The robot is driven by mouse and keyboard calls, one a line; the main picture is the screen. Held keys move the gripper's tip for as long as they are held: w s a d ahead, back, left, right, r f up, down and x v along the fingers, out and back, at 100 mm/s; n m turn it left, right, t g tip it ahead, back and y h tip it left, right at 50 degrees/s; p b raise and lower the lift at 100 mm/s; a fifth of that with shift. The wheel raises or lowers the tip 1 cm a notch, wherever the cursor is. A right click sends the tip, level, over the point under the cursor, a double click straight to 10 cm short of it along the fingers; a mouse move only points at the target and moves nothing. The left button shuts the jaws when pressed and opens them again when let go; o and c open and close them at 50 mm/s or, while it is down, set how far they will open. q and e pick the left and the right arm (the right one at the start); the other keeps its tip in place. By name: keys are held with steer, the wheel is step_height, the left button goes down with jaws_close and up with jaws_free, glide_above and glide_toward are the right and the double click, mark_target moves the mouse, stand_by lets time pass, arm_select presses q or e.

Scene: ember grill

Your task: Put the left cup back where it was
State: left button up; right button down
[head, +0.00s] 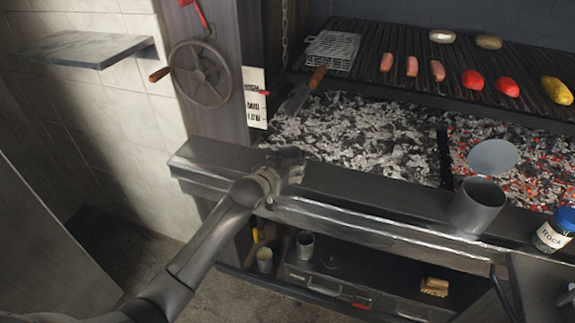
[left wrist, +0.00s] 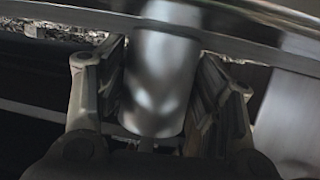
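My left gripper (left wrist: 160,105) has its two fingers on opposite sides of a plain metal cup (left wrist: 160,75), which fills the space between them in the left wrist view. In the head view my left gripper (head: 288,162) is at the left part of the metal ledge, in front of the coals. There the cup is hard to tell apart from the dark gripper. A larger grey metal vessel (head: 477,207) stands on the ledge at the right, with a round disc (head: 493,157) above its mouth. My right gripper is not in view.
The ledge (head: 385,213) is clear between my left gripper and the grey vessel. A blue-lidded jar (head: 553,232) stands at the far right. A pale cup (head: 265,261), a metal cup (head: 305,245) and a brush (head: 434,287) are on the low shelf. Food lies on the grill (head: 355,75).

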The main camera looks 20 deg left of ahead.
arm_select(q)
steer(key=shift+o, duration=0.8)
steer(key=shift+r, duration=0.15)
steer(key=shift+s+r, duration=0.1)
steer(key=shift+s, duration=0.1)
steer(key=v, duration=1.1)
steer(key=shift+s, duration=0.3)
steer(key=shift+a, duration=0.1)
